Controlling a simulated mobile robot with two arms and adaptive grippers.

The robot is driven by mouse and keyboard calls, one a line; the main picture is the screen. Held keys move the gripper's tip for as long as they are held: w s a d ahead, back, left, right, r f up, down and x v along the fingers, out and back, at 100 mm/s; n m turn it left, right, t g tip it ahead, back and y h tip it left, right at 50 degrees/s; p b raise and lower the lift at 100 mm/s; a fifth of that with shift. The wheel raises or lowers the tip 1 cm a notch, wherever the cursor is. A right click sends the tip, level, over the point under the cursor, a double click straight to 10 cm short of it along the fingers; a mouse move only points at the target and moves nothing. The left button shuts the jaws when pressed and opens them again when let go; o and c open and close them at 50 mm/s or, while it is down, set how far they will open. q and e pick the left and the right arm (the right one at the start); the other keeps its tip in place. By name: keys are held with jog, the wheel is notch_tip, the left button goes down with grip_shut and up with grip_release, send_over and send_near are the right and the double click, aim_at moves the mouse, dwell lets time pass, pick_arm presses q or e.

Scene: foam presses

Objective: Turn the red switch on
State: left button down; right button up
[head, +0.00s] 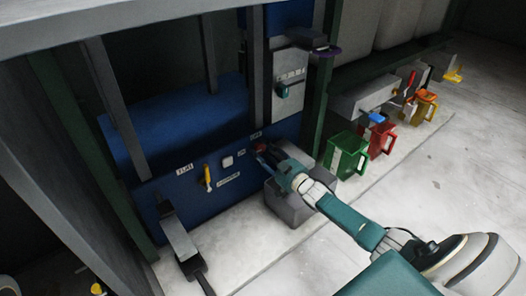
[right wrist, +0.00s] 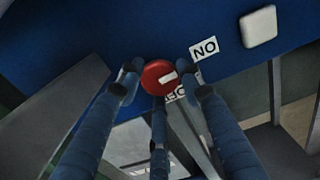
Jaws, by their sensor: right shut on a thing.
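The red switch (head: 260,147) is a round red knob on the blue front panel, at the panel's right end. It also shows in the right wrist view (right wrist: 154,74), with a white bar mark on its face. My right gripper (head: 266,155) reaches the panel from the right. In the right wrist view its dark blue fingers (right wrist: 160,84) are closed around the knob, two at the sides and one below in the picture. The white label (right wrist: 204,48) beside the knob appears upside down there, and another label is partly hidden behind the fingers.
A white square button (head: 227,162) and a yellow-handled switch (head: 206,177) sit left on the same panel. A grey block (head: 291,207) stands under my right gripper. Green (head: 345,154), red (head: 381,139) and orange containers line the right side. The floor at right is clear.

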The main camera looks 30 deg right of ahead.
jog(key=shift+f, duration=0.1)
jog(key=o, duration=1.1)
jog(key=shift+o, duration=0.2)
jog(key=s+d, duration=0.1)
jog(key=s, duration=1.1)
